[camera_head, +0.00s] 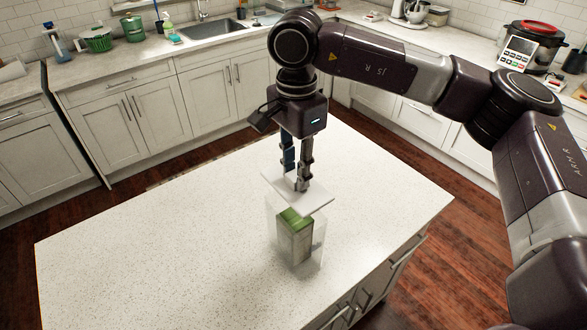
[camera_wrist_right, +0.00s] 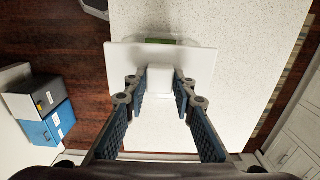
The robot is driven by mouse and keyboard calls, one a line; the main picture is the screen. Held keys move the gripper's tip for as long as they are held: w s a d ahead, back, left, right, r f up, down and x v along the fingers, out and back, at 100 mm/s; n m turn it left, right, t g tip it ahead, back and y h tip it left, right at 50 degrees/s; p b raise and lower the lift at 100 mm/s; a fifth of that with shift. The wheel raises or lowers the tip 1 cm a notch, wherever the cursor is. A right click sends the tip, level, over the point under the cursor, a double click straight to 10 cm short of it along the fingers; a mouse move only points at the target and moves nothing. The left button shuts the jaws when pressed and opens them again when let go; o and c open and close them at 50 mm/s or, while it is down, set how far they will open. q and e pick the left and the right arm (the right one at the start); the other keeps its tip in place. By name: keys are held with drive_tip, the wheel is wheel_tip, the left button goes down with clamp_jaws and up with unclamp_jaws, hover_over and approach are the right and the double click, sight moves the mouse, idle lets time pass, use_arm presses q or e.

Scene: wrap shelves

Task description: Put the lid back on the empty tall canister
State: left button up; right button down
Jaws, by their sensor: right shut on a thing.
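A clear tall canister (camera_head: 317,250) stands upright on the white island top. It is not empty: a green-topped box (camera_head: 295,232) shows inside it. The square white lid (camera_head: 312,201) is over the canister's top; I cannot tell whether it rests on the rim or hovers just above. My right gripper (camera_head: 294,182) points down and is shut on the lid's knob. In the right wrist view the lid (camera_wrist_right: 120,62) lies between and beyond the fingers (camera_wrist_right: 159,85), and a green sliver shows past its far edge. My left gripper is in neither view.
The speckled island top (camera_head: 150,245) is clear around the canister. Behind it runs a counter with a sink (camera_head: 210,29), a green basket (camera_head: 97,40) and a cooker with a red lid (camera_head: 530,42). A blue box (camera_wrist_right: 48,127) shows at left in the wrist view.

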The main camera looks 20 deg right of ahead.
sight(295, 190)
drive_tip(key=shift+f, duration=0.75)
drive_tip(key=shift+a+f+b, duration=0.1)
drive_tip(key=shift+f+b, duration=0.4)
drive_tip(key=shift+f, duration=0.3)
drive_tip(key=shift+f+b, duration=0.9)
drive_tip(key=shift+b, duration=0.05)
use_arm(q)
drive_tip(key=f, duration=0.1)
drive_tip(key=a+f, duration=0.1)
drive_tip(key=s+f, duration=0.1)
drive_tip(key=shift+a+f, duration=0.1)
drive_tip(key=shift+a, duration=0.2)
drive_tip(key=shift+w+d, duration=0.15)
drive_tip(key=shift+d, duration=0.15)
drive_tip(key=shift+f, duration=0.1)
use_arm(e)
drive_tip(key=shift+f, duration=0.1)
use_arm(q)
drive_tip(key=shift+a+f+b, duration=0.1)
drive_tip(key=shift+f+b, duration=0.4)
drive_tip(key=shift+b, duration=0.1)
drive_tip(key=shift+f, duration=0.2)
use_arm(e)
drive_tip(key=shift+f, duration=0.15)
